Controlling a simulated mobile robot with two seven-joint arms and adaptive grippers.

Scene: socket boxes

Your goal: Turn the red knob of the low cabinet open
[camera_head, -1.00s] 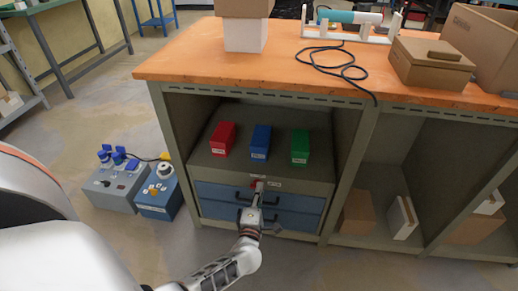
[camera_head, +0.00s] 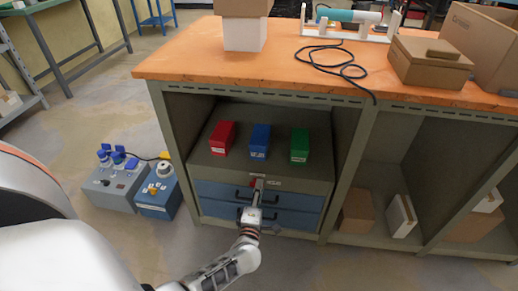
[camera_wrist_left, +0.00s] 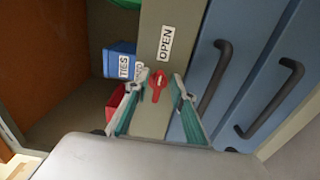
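The red knob (camera_wrist_left: 157,86) is on the front panel of the low cabinet (camera_head: 207,173), above its blue drawers. In the left wrist view it sits between the two fingertips of my left gripper (camera_wrist_left: 160,83). The fingers are open, with a visible gap on each side of the knob. A white label reading OPEN (camera_wrist_left: 166,42) is on the panel near the knob; another label is partly hidden by a finger. In the head view my left gripper (camera_head: 257,187) is in front of the panel and covers much of the knob. My right gripper is not in view.
Red (camera_head: 222,138), blue (camera_head: 260,142) and green (camera_head: 299,145) boxes stand on the cabinet. Blue drawers (camera_head: 223,190) with dark handles lie below the knob. The orange worktop (camera_head: 220,68) overhangs above. Cardboard boxes stand in the bay to the right.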

